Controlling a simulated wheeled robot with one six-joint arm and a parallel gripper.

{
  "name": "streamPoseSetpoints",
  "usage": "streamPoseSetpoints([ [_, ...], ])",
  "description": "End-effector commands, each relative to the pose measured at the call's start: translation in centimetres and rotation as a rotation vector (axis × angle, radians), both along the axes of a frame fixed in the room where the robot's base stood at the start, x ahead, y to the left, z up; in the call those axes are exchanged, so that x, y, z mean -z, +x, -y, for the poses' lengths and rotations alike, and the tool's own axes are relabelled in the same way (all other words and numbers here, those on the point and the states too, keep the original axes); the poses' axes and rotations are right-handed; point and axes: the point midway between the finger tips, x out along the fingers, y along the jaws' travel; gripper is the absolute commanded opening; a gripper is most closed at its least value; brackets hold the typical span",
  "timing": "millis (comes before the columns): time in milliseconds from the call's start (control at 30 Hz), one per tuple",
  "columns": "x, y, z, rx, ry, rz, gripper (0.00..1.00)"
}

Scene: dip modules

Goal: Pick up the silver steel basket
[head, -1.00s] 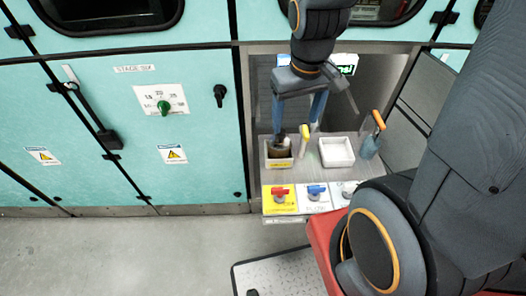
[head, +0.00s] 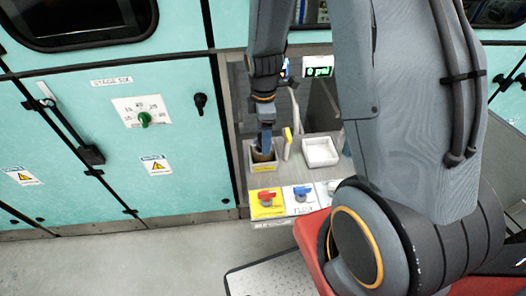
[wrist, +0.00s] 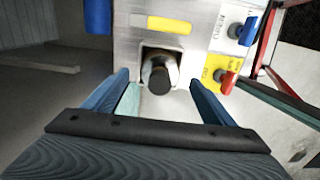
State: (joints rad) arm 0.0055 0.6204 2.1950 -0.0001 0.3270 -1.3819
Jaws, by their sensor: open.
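A dark, round upright handle (wrist: 158,78) with a pale metallic part around its base stands in the square opening of the bench in the wrist view. It appears to be the silver steel basket, seen almost end-on. In the head view its holder (head: 254,165) is at the left end of the bench, and my gripper hides most of the basket. My gripper (wrist: 158,86) is open, its blue fingers left and right of the handle. In the head view my gripper (head: 265,142) points down over that holder. Finger contact cannot be told.
A yellow handle (head: 287,136) stands just right of the holder, with a white tray (head: 320,152) beyond it. A red knob (head: 266,197) and a blue knob (head: 302,191) are on the bench front. Teal cabinets (head: 110,130) stand on the left.

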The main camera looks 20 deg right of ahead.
Motion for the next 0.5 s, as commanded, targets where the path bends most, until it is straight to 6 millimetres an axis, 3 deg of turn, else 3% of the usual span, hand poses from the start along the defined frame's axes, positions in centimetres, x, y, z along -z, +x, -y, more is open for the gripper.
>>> streamPoseSetpoints([
  [500, 4.6, 0.0, -0.2, 0.002, 0.000, -0.001, 0.78],
])
